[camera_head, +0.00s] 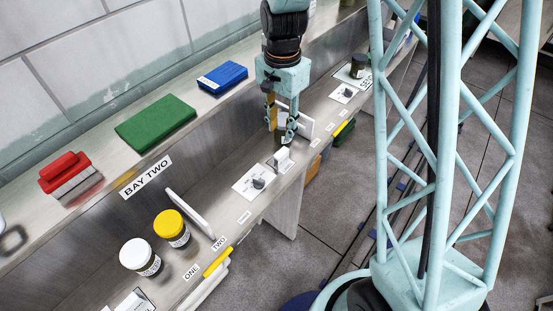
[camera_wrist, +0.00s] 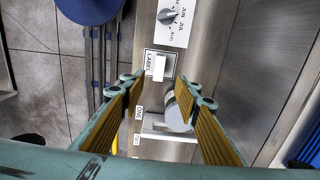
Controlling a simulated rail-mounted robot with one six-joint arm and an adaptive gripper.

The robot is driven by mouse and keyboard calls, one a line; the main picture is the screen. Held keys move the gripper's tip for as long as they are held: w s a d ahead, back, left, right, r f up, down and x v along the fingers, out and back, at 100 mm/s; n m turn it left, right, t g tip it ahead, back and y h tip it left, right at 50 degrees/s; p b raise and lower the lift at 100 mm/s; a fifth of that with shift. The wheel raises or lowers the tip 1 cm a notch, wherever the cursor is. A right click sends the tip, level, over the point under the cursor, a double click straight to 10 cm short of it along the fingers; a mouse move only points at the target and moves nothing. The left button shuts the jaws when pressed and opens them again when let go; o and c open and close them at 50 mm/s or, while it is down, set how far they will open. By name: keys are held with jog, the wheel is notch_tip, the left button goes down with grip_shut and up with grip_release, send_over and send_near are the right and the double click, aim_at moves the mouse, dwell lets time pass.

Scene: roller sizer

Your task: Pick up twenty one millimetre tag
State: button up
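No tag marked with twenty one millimetres can be read in either view. A small white upright block (camera_head: 282,158) stands on the shelf just below my gripper (camera_head: 281,137) in the head view. In the wrist view the white block (camera_wrist: 159,68) sits on a card printed LABEL (camera_wrist: 149,66), ahead of my fingertips. My gripper (camera_wrist: 166,88) is open, its yellow-padded fingers apart. A pale-topped cylinder (camera_wrist: 178,110) shows between the fingers, apparently not gripped. Whether either finger touches it I cannot tell; the fingers hide it in the head view.
A white divider (camera_wrist: 168,128) stands close to the cylinder. A dial card (camera_head: 251,184) lies nearer on the shelf. White-lidded (camera_head: 137,255) and yellow-lidded (camera_head: 171,226) jars stand lower left. Green (camera_head: 155,121), blue (camera_head: 223,77) and red (camera_head: 65,170) items lie on the upper ledge.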

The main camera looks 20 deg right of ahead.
aim_at(281, 152)
jog(key=shift+f, duration=0.1)
dwell(0.3)
jog(key=shift+f+b, duration=0.5)
jog(key=shift+f, duration=3.75)
jog(key=shift+f, duration=0.1)
jog(key=shift+f+b, duration=0.35)
jog(key=shift+f, duration=2.15)
jog(key=c, duration=0.8)
